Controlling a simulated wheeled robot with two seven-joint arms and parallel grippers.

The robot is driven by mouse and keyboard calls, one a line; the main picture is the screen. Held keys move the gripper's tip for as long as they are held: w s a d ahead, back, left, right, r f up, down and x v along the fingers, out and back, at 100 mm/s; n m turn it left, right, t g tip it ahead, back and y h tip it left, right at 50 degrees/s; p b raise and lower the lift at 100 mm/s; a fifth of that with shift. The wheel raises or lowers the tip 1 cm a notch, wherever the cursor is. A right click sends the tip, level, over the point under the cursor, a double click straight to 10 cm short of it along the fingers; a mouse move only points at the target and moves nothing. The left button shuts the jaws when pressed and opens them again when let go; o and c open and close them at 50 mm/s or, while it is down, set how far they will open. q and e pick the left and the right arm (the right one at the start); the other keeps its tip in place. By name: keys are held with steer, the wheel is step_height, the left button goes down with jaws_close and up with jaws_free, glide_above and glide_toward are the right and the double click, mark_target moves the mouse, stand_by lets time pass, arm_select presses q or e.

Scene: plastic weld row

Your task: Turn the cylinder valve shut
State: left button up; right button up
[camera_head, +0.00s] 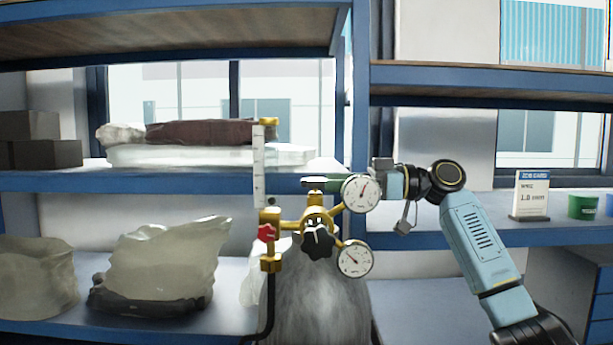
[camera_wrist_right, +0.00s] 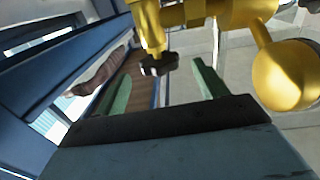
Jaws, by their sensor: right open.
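The grey gas cylinder (camera_head: 315,295) stands in front of the shelves, partly hidden by its brass regulator (camera_head: 318,217). A small dark valve knob (camera_head: 314,184) sits on top of the brass fitting. In the right wrist view the black knob (camera_wrist_right: 158,65) hangs from a brass stem. My right gripper (camera_head: 330,181) comes in from the right at the height of the top knob. Its green fingers are open, and in the wrist view the knob shows between them with gaps on both sides. Contact is not visible. My left gripper is not in view.
Two round gauges (camera_head: 361,193) (camera_head: 354,259), a black star knob (camera_head: 318,242) and a flowmeter tube (camera_head: 259,165) with a red knob (camera_head: 266,233) crowd around the valve. Blue shelves (camera_head: 440,240) with wrapped bags (camera_head: 160,262) stand behind.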

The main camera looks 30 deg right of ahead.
mark_target(306, 179)
steer(key=p+x, duration=0.1)
steer(key=x, duration=0.5)
steer(key=shift+w+a, duration=0.2)
steer(key=shift+w, duration=0.05)
